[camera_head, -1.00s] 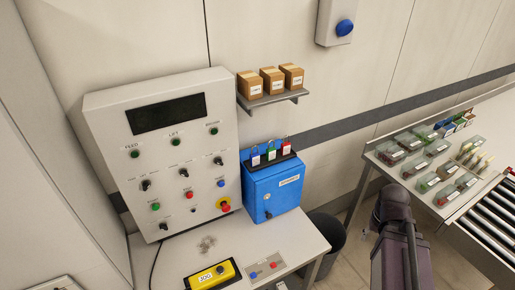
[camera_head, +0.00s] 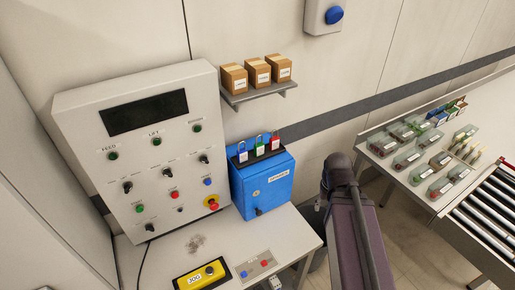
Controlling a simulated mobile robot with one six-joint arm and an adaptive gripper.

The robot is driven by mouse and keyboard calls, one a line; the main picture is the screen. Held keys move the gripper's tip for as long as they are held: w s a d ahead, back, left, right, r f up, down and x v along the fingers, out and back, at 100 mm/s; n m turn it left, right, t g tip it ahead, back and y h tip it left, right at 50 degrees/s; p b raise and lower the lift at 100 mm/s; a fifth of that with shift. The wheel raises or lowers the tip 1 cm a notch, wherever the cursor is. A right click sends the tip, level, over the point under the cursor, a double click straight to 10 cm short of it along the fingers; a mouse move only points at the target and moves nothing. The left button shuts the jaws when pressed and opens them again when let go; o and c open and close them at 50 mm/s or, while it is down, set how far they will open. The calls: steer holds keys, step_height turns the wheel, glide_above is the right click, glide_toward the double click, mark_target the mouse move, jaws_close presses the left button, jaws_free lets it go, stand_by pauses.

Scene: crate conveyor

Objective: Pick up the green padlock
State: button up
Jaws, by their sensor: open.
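The green padlock (camera_head: 260,148) stands upright with a white label, in the middle of a row of three on a dark rack on top of the blue box (camera_head: 265,189). A blue padlock (camera_head: 242,154) is to its left and a red padlock (camera_head: 275,143) to its right. My arm rises from the bottom right, with its bend to the right of the blue box and apart from the padlocks in the picture. My gripper cannot be made out in this view.
A grey control panel (camera_head: 150,195) stands left of the box. A shelf (camera_head: 260,92) with three cartons hangs above the padlocks. A yellow pendant (camera_head: 202,274) lies on the table (camera_head: 225,245). A roller conveyor (camera_head: 490,215) and a table with several clear bins are at right.

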steer(key=shift+o, duration=0.2)
steer(key=shift+s+r, duration=0.1)
steer(key=shift+s, duration=0.05)
steer(key=o, duration=0.4)
steer(key=shift+a, duration=0.15)
steer(key=shift+o, duration=0.6)
steer(key=w+a+r+n+t+p, duration=0.1)
steer(key=w+a+r+n+p, duration=0.1)
steer(key=w+a, duration=0.3)
steer(key=w+a+r+n+t+y+p, duration=0.1)
steer(key=w+a+r+n+p, duration=0.1)
steer(key=w+a, duration=0.3)
steer(key=w+r, duration=0.1)
steer(key=w, duration=0.3)
steer(key=shift+w+a+p, duration=0.25)
steer(key=shift+w+p, duration=0.1)
steer(key=shift+p, duration=0.05)
step_height(320, 180, up, 4)
steer(key=n+t+y+p, duration=0.2)
steer(key=n+p, duration=0.1)
glide_above(259, 143)
steer(key=s+d, duration=0.2)
steer(key=shift+s+a, duration=0.1)
steer(key=shift+a, duration=0.2)
steer(key=shift+f, duration=0.15)
steer(key=shift+b+x, duration=1.1)
steer(key=shift+b, duration=0.1)
steer(key=shift+d, duration=0.1)
